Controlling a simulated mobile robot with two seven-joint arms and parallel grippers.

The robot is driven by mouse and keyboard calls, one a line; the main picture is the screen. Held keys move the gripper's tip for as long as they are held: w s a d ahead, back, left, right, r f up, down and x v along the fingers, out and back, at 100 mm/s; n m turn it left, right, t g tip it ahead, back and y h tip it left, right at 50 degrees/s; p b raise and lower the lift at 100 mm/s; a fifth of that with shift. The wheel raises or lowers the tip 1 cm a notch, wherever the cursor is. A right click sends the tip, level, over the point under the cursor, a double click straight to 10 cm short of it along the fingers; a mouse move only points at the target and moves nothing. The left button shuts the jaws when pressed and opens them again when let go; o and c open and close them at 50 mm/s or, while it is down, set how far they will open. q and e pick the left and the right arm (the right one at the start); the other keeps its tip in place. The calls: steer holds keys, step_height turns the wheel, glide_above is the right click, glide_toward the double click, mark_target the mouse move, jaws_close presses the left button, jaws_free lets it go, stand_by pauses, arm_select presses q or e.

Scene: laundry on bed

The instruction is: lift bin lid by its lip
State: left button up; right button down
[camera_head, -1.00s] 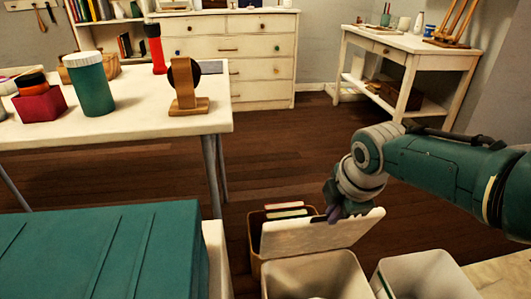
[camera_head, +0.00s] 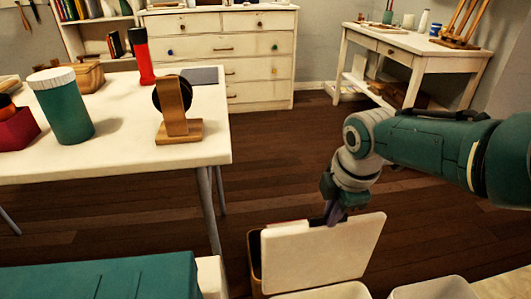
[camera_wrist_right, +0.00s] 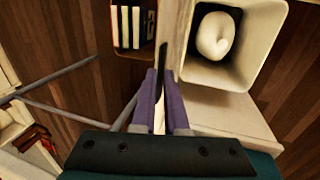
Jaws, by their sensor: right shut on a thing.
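The bin lid (camera_head: 322,252) is a pale flat panel standing roughly upright above the back of a white bin (camera_head: 325,293) in the head view. My right gripper (camera_head: 335,216) is at the lid's top edge, its purple fingers shut on the lip. In the right wrist view the purple fingers (camera_wrist_right: 160,112) close around a thin pale edge. The open bin (camera_wrist_right: 247,78) shows there too, with a rounded white thing (camera_wrist_right: 217,35) inside. My left gripper is not in view.
A second white bin (camera_head: 432,289) stands to the right. A brown box (camera_head: 255,268) is behind the lid, with book-like items in the wrist view (camera_wrist_right: 133,27). A white table (camera_head: 120,150) and teal surface (camera_head: 110,277) are left. Floor (camera_head: 290,170) beyond is clear.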

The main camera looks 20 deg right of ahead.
steer(key=shift+w, duration=0.3)
steer(key=shift+s, duration=0.1)
steer(key=c, duration=1)
jaws_free()
steer(key=p+v, duration=0.9)
steer(key=v, duration=0.1)
